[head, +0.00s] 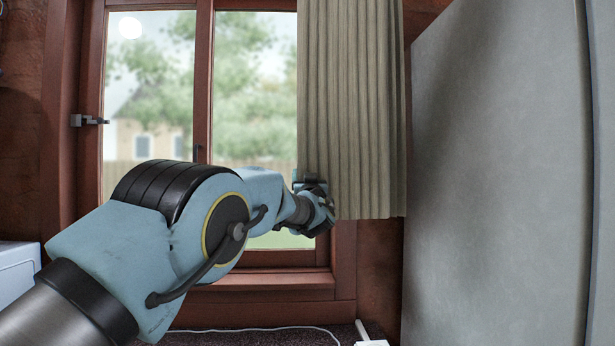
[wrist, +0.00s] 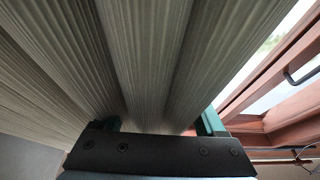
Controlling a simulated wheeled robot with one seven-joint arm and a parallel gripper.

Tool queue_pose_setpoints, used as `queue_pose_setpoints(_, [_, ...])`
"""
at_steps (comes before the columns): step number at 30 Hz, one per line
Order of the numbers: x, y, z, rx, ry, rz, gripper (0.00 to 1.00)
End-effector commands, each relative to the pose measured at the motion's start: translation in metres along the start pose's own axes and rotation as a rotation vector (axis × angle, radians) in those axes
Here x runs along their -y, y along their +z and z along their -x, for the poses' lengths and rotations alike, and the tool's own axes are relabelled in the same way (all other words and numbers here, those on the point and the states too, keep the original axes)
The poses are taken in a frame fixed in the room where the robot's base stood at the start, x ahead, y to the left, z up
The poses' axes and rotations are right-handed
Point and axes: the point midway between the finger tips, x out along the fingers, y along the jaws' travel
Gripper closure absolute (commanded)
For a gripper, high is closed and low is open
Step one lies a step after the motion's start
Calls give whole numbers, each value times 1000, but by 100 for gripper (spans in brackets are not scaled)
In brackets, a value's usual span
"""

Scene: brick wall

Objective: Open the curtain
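The curtain (head: 350,110) is a beige-green pleated cloth. It hangs gathered over the right side of the window, and the left and middle glass are uncovered. My gripper (head: 318,203) is at the curtain's lower left edge. In the wrist view the curtain (wrist: 150,60) fills most of the picture, with its folds running down between the two green fingers of my gripper (wrist: 160,125). The fingers stand wide apart, one on each side of the folds. The fingertips are mostly hidden by the cloth, and I cannot tell how firmly they touch it.
A large grey panel (head: 500,170) stands close on the right. A white object (head: 18,270) is at the left edge. A white cable (head: 255,330) lies below the sill.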

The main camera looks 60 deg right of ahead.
Motion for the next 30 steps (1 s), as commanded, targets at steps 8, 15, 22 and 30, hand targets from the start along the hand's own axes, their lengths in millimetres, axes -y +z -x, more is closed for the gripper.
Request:
queue_pose_setpoints(8, [0,0,0,0,0,0,12])
queue_pose_setpoints(15, [0,2,8,2,1,1,12])
queue_pose_setpoints(22, [0,5,42,2,1,1,12])
queue_pose_setpoints(30, [0,3,88,1,1,1,12])
